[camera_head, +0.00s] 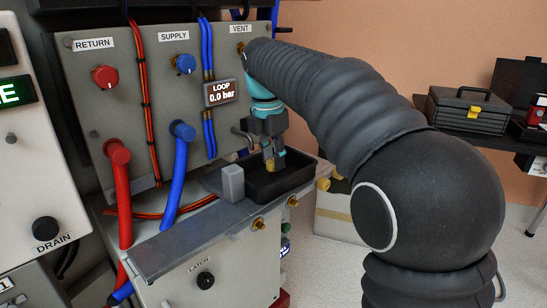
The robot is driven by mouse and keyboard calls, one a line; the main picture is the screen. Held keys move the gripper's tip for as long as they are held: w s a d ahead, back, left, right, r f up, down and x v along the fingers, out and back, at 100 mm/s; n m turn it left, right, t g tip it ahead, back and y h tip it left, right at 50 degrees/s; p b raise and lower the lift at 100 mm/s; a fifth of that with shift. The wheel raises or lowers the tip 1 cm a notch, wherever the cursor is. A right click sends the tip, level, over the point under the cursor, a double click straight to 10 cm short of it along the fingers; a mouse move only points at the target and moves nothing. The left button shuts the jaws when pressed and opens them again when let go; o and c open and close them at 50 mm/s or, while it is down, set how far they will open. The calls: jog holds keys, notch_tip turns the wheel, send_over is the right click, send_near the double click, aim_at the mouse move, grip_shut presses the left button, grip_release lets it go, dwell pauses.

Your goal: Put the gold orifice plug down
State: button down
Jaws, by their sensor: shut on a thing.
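My gripper (272,155) points down over the black tray (307,183) on the grey ledge of the panel. It is shut on the gold orifice plug (274,164), whose small gold end shows at the fingertips. The rest of the plug is hidden by the fingers. The plug is at or just above the tray's inside; I cannot tell whether it touches the floor of the tray.
A light grey block (233,183) stands on the ledge (185,241) left of the tray. Brass fittings (258,224) stick out along the front below. Red (122,200) and blue (174,190) hoses hang at left. My arm fills the right.

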jog(key=c, duration=0.8)
grip_release()
jog(key=shift+s+a+r+p, duration=0.15)
jog(key=shift+s+r+p, duration=0.1)
jog(key=shift+r, duration=1.75)
jog(key=shift+s+a+r+p, duration=0.2)
jog(key=shift+s+r+p, duration=0.1)
jog(key=shift+r, duration=1.65)
jog(key=shift+s+a+r+p, duration=0.15)
jog(key=shift+s+r+p, duration=0.1)
jog(key=shift+r, duration=1.75)
